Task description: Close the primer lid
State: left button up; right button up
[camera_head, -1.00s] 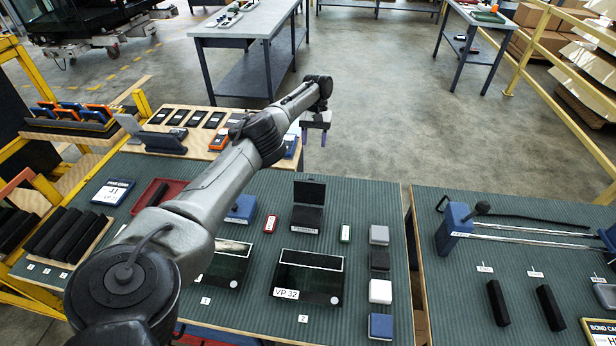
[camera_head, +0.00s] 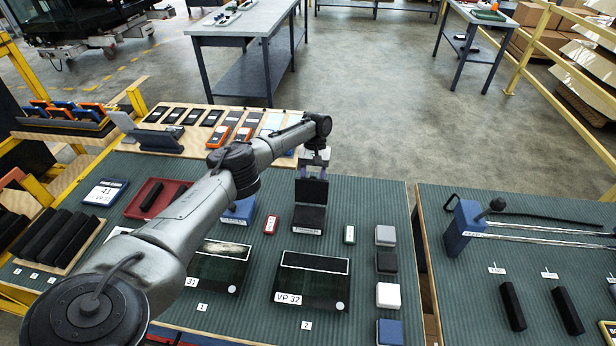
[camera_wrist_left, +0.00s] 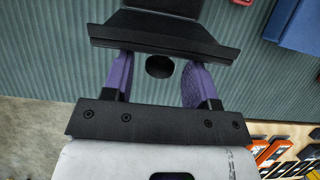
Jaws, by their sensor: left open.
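The black primer box (camera_head: 308,219) sits on the green ribbed table with a white label at its front. Its lid (camera_head: 312,191) stands open and upright at the back edge of the box. My left gripper (camera_head: 315,160) is just behind the lid, partly hidden by it, with its arm coming in from the left. In the left wrist view its two purple fingers (camera_wrist_left: 160,85) are spread apart, with the black lid (camera_wrist_left: 165,36) across their tips. Contact is unclear. A round dark spot shows between the fingers. My right gripper is not in view.
Several square blocks (camera_head: 386,260) line the right edge. Two dark glass panels (camera_head: 312,280) lie in front. A phone-like device board (camera_head: 195,118) stands behind.

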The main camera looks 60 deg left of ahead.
pick_arm(q)
jog(key=shift+f, duration=0.1)
grip_shut()
dwell(0.5)
